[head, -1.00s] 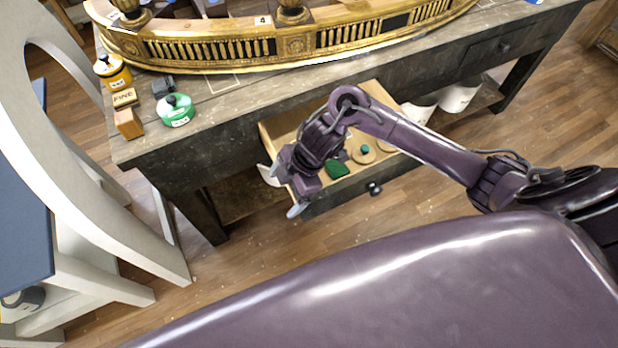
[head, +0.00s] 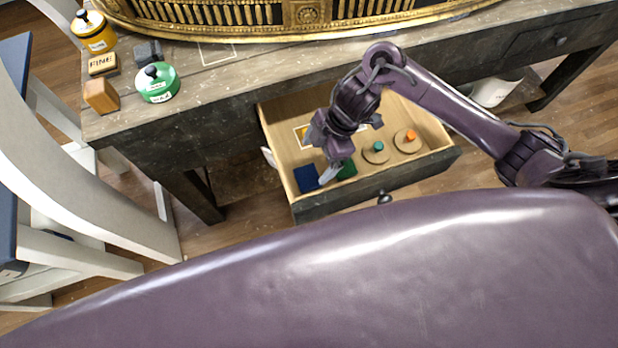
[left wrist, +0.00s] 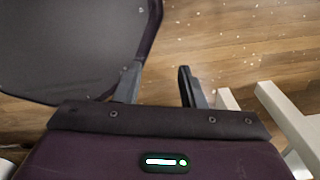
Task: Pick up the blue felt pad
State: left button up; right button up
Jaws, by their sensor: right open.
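The blue felt pad (head: 306,179) lies flat in the front left corner of the open drawer (head: 408,172) in the head view. My right gripper (head: 332,171) is open over the drawer, with a pale fingertip at the pad's right edge. I cannot tell whether it touches the pad. A green pad (head: 348,169) lies just right of the blue one, partly hidden by the gripper. My left gripper (left wrist: 160,80) shows only in the left wrist view, open and empty above the floor.
Two round discs with a teal knob (head: 377,147) and an orange knob (head: 410,137) lie in the drawer's right part. A green tin (head: 158,84), yellow tin (head: 93,33) and small blocks stand on the tabletop. A white chair (head: 75,165) stands at left.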

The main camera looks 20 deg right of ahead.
aim_at(303, 178)
jog(key=shift+w+d+f+b, duration=0.1)
jog(key=shift+f+b, duration=0.25)
jog(key=shift+f, duration=0.75)
jog(key=shift+x, duration=0.95)
jog(key=x, duration=0.4)
jog(key=shift+a+f, duration=0.2)
jog(key=shift+a, duration=0.1)
jog(key=shift+a+f, duration=0.2)
jog(key=shift+f, duration=0.3)
pick_arm(q)
jog(key=shift+w+d+f, duration=0.6)
jog(key=shift+w+f, duration=0.2)
jog(key=shift+f, duration=0.1)
pick_arm(e)
jog(key=c, duration=1.1)
jog(key=shift+o, duration=0.2)
jog(key=shift+r, duration=0.1)
